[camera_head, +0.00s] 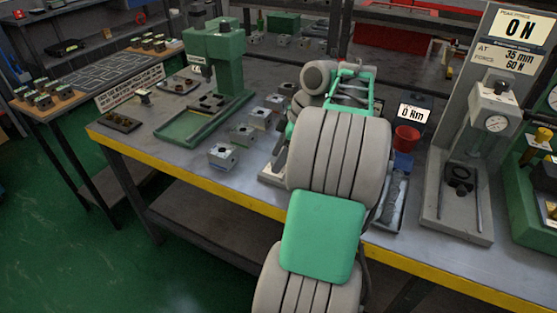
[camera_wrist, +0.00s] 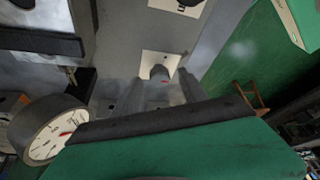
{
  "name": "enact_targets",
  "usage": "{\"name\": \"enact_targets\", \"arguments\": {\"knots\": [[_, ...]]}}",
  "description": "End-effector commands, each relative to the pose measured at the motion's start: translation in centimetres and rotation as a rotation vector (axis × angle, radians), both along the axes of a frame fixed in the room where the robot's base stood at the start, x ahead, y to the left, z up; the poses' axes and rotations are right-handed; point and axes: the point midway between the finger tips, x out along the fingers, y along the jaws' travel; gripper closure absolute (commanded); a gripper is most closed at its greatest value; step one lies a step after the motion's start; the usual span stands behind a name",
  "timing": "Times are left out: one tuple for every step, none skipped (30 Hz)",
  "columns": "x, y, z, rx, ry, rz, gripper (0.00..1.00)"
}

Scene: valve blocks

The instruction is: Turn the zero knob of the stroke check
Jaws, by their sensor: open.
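In the wrist view a small dark round knob with a red mark (camera_wrist: 160,73) stands on a pale square plate (camera_wrist: 171,60) on a grey housing. It appears to be the zero knob, though no label is readable. My gripper (camera_wrist: 159,84) is open, its two blurred grey fingers on either side of the knob. I cannot tell whether they touch it. A round white dial gauge with a dark rim (camera_wrist: 45,130) is at the lower left. In the head view my arm hides the gripper tips, the knob and most of this station.
Several metal blocks (camera_head: 222,156) and a green press (camera_head: 215,60) are to the left. The workbench has a yellow front edge (camera_head: 190,168).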

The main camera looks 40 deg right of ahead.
Motion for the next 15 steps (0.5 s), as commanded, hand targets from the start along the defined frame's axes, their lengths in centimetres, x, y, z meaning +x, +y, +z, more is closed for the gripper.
{"name": "enact_targets", "arguments": {"knots": [[0.01,0.01,0.08,0.000,0.000,0.000,0.50],[0.00,0.00,0.09,0.000,0.000,0.000,0.50],[0.00,0.00,0.09,0.000,0.000,0.000,0.50],[0.00,0.00,0.09,0.000,0.000,0.000,0.51],[0.00,0.01,0.09,0.000,0.000,0.000,0.53],[0.00,0.01,0.09,0.000,0.000,0.000,0.56],[0.00,0.01,0.09,0.000,0.000,0.000,0.59],[0.00,0.01,0.08,0.000,0.000,0.000,0.61],[0.00,0.01,0.08,0.000,0.000,0.000,0.65],[0.00,0.01,0.08,0.001,0.001,0.000,0.67],[0.00,0.01,0.08,0.000,0.000,0.000,0.69],[0.00,0.01,0.08,0.000,0.000,0.000,0.73],[0.00,0.01,0.08,0.000,0.000,0.000,0.75],[0.00,0.01,0.08,0.001,0.001,0.000,0.78],[0.00,0.01,0.08,0.001,0.001,0.000,0.81]]}}
